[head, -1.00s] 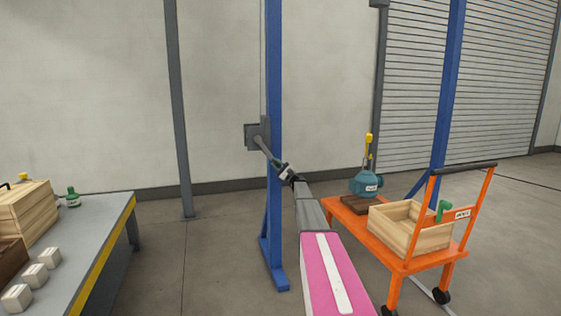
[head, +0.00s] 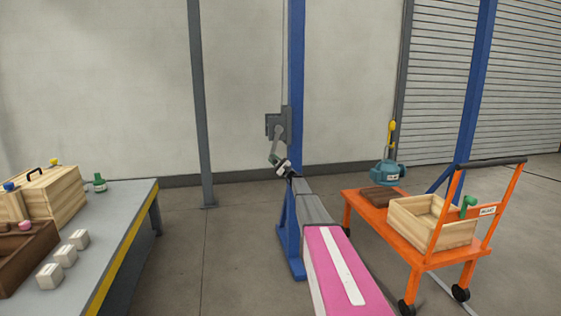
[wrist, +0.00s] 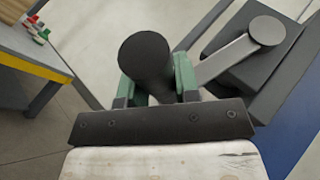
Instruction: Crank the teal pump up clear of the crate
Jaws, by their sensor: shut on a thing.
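The teal pump (head: 388,173) hangs upright from a yellow hook (head: 392,133) over the far end of the orange cart. Its underside shows just above a brown block (head: 382,196); I cannot tell how wide the gap is. The open pale wooden crate (head: 434,232) stands on the cart, nearer than the pump. My gripper (head: 281,167) is at the winch crank (head: 275,148) on the blue post. In the wrist view my green fingers (wrist: 157,88) are shut around the dark crank handle (wrist: 145,58). The crank's grey arm (wrist: 225,60) runs to the winch hub.
A grey workbench (head: 120,225) at left carries wooden boxes, white blocks and a green bottle-like item. The blue post (head: 296,80) stands close beside my gripper.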

